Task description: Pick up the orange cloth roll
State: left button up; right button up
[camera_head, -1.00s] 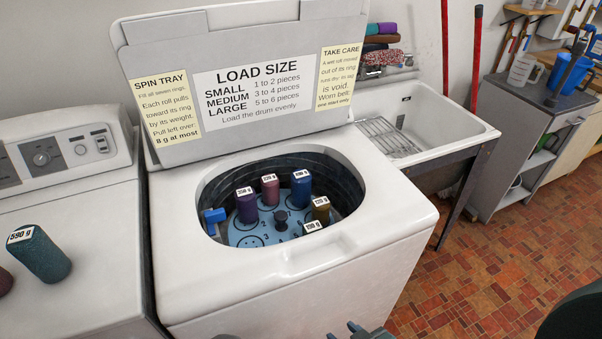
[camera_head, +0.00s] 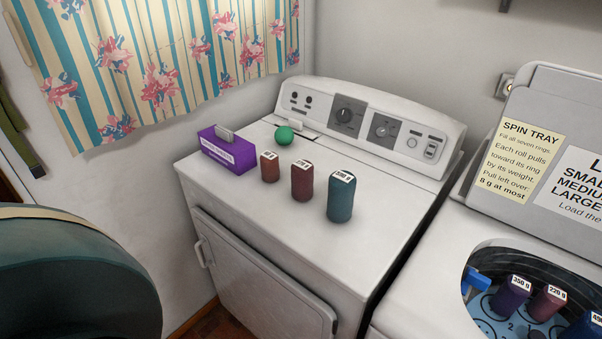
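A short rust-orange cloth roll (camera_head: 270,168) stands upright on top of the white dryer (camera_head: 243,191). It is the leftmost and smallest of three rolls in a row. A small white label is on its top, too small to read surely. A maroon roll (camera_head: 302,183) stands just to its right, apart from it. A taller teal roll (camera_head: 340,199) stands further right. Neither of my grippers is in the head view now, so their state is hidden.
A purple box (camera_head: 228,152) stands left of the orange roll, and a green ball (camera_head: 284,135) is behind it. The dryer's front top is clear. At right, the open washer (camera_head: 440,262) holds several labelled rolls and a blue piece (camera_head: 477,282).

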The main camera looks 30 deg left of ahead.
aim_at(270, 167)
jog(key=u, duration=0.75)
